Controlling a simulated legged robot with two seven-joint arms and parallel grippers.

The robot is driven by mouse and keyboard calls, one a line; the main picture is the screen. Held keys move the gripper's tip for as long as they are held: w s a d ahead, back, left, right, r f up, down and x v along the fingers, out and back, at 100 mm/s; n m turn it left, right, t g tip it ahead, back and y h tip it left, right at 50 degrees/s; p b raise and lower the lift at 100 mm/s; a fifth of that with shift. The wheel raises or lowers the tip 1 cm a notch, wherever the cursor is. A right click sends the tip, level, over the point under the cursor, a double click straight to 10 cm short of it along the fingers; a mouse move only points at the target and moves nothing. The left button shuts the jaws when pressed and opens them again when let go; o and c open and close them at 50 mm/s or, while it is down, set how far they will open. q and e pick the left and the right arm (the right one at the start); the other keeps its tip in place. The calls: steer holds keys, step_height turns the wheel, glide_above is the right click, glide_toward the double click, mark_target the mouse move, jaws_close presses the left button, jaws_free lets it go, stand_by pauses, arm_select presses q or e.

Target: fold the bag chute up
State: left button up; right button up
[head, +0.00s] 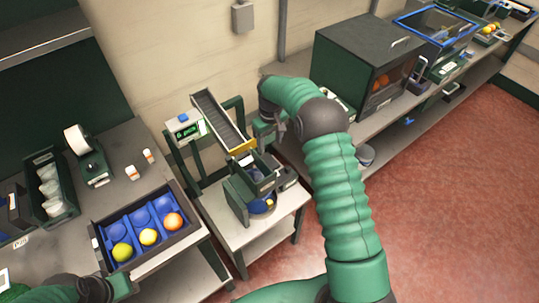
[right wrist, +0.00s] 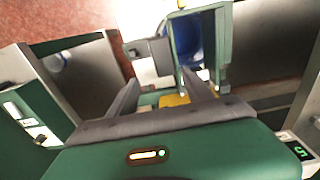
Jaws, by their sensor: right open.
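A slanted grey chute (head: 220,120) with a yellow lower lip (head: 240,147) slopes down toward a dark green open-topped holder (head: 262,178) on the small stand. Which part is the bag chute is not certain. In the right wrist view, a green frame with a blue inside (right wrist: 192,40) lies beyond the fingers, and a yellow piece (right wrist: 174,99) shows between them. My right gripper (head: 272,130) is open and empty beside the chute's lower end; its spread fingers show in the right wrist view (right wrist: 163,92). My left gripper (head: 121,286) is at the lower left, its fingers unclear.
A dark tray (head: 187,212) with blue cups holds several fruits on the left table. A scale display (head: 185,129) stands left of the chute. A dark oven-like box (head: 365,65) stands on the back counter. The red floor (head: 440,180) at right is clear.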

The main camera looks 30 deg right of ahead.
step_height(320, 180, up, 13)
steer(key=p, duration=0.9)
steer(key=shift+f, duration=0.15)
steer(key=shift+w+d, duration=0.1)
steer(key=shift+p, duration=0.4)
